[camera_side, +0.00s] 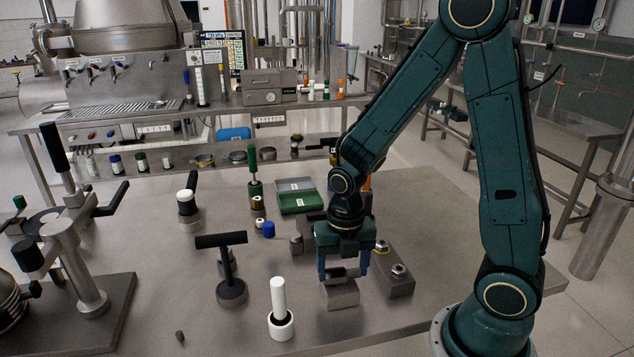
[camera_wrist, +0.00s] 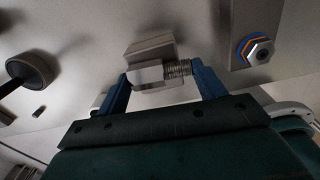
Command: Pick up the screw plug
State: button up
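The screw plug (camera_wrist: 149,76) is a grey metal piece with a flat-faced head on the left and a coarse thread on the right in the wrist view. It lies sideways between the two blue fingers of my gripper (camera_wrist: 160,82). The left fingertip is at the head and the right one at the thread end; whether both touch is unclear. A grey metal block (camera_wrist: 150,47) is just beyond the plug. In the side view my gripper (camera_side: 342,275) points down over this block (camera_side: 341,296), with the plug (camera_side: 341,272) partly hidden between the fingers.
A grey block with hex nuts (camera_side: 399,274) stands close on the right. A black T-handle (camera_side: 227,266) and a white cylinder in a round base (camera_side: 280,310) stand to the left. A green tray (camera_side: 299,202) is behind. The front table area is mostly clear.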

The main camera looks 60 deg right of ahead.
aim_at(342, 268)
jog(key=shift+c, duration=0.7)
jog(key=shift+r, duration=0.15)
jog(key=shift+w+r, duration=0.1)
jog(key=shift+r, duration=0.55)
notch_tip(342, 268, up, 18)
jog(key=shift+r, duration=0.25)
jog(key=shift+d, duration=0.1)
jog(key=w+d+f, duration=1.2)
jog(key=w+d, duration=0.1)
jog(key=d, duration=0.2)
jog(key=shift+d+f+n, duration=0.3)
jog(key=shift+n, duration=0.1)
